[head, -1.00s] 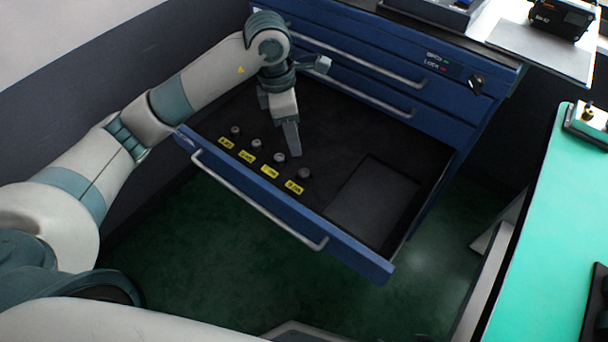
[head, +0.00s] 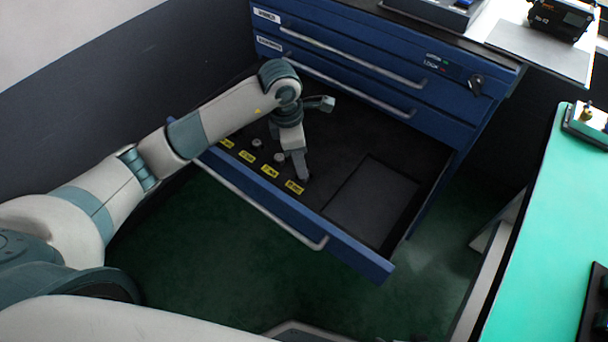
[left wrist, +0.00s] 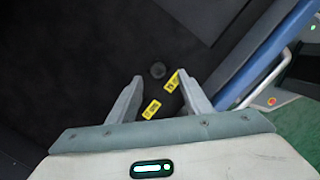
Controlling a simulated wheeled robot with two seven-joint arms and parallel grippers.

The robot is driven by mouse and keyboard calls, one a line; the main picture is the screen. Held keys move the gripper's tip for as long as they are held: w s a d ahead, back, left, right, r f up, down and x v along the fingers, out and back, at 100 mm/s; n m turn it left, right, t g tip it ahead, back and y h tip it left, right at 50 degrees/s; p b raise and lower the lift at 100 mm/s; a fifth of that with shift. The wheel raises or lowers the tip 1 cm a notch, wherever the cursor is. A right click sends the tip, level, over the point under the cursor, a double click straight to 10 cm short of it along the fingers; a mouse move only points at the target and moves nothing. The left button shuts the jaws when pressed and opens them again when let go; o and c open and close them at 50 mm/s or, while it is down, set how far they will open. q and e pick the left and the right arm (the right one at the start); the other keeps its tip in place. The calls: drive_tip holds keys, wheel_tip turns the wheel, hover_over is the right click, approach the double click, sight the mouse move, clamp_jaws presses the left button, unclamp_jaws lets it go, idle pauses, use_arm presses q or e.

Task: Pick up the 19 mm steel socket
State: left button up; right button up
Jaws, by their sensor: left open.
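Small grey sockets stand in a row in the open drawer, each by a yellow label too small to read, so I cannot tell which is 19 mm. In the head view one socket (head: 256,143) and another socket (head: 280,158) show to the left of my left gripper (head: 302,174). The gripper points down at the row's right end and hides the spot above the last label (head: 294,187). In the left wrist view a dark round socket (left wrist: 158,70) lies just ahead of the gap between the open, empty fingers (left wrist: 159,80). My right gripper is not in view.
The blue drawer front (head: 340,252) with its bar handle (head: 262,208) borders the row. A recessed dark panel (head: 372,205) lies to the right in the drawer. Closed drawers (head: 350,75) rise behind. A green-topped table (head: 545,240) stands at the right.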

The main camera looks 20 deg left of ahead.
use_arm(q)
drive_tip(key=shift+d+f, duration=0.1)
drive_tip(key=shift+f, duration=0.5)
drive_tip(key=f, duration=0.3)
drive_tip(key=shift+w+d+p, duration=0.15)
drive_tip(key=shift+w+p, duration=0.1)
drive_tip(key=shift+p, duration=0.05)
drive_tip(key=shift+f, duration=0.45)
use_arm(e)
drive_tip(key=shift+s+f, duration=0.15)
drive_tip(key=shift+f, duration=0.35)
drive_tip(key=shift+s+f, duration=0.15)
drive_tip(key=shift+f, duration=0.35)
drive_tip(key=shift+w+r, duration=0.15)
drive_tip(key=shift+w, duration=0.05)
use_arm(q)
drive_tip(key=shift+w, duration=0.1)
clamp_jaws()
